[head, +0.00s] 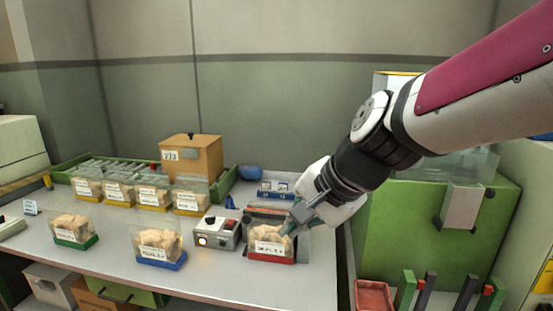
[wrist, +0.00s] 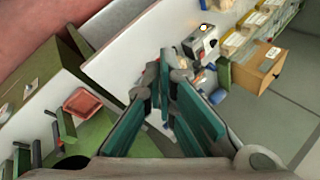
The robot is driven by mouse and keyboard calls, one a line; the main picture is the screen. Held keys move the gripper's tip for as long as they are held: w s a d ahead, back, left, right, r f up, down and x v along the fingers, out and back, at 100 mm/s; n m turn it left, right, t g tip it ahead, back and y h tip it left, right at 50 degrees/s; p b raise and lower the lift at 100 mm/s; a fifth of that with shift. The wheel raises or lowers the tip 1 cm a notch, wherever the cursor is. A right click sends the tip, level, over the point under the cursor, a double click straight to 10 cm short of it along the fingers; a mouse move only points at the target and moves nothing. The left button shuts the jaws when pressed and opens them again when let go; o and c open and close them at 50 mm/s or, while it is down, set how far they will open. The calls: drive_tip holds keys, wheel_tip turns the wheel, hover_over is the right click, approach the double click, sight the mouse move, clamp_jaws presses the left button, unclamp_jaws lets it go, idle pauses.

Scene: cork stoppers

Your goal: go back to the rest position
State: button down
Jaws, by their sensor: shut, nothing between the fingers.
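My gripper (head: 296,216) is shut and empty. In the head view it reaches in from the right and its tips are at the clear bin with a red base (head: 271,258), in front of its upper right part. I cannot tell whether they touch the bin. In the wrist view the teal fingers of my gripper (wrist: 165,75) point away from the camera, over the white table. The red-based bin holds pale corks (head: 269,238) and carries a white label. My gripper hides part of its right side.
A clear bin with a blue base (head: 160,262) and one with a green base (head: 72,243) hold corks. A grey control box (head: 217,234) stands beside the red-based bin. Several yellow-based bins and an orange box (head: 191,157) stand behind. A green cabinet (head: 420,230) stands right.

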drive_tip(key=s+d+f+n+g+h, duration=0.1)
drive_tip(key=s+d+n+h, duration=0.3)
drive_tip(key=s+d, duration=1.2)
drive_tip(key=s+n, duration=0.3)
drive_tip(key=n, duration=0.1)
drive_tip(key=shift+f+h, duration=0.3)
drive_tip(key=shift+f, duration=0.1)
idle(0.9)
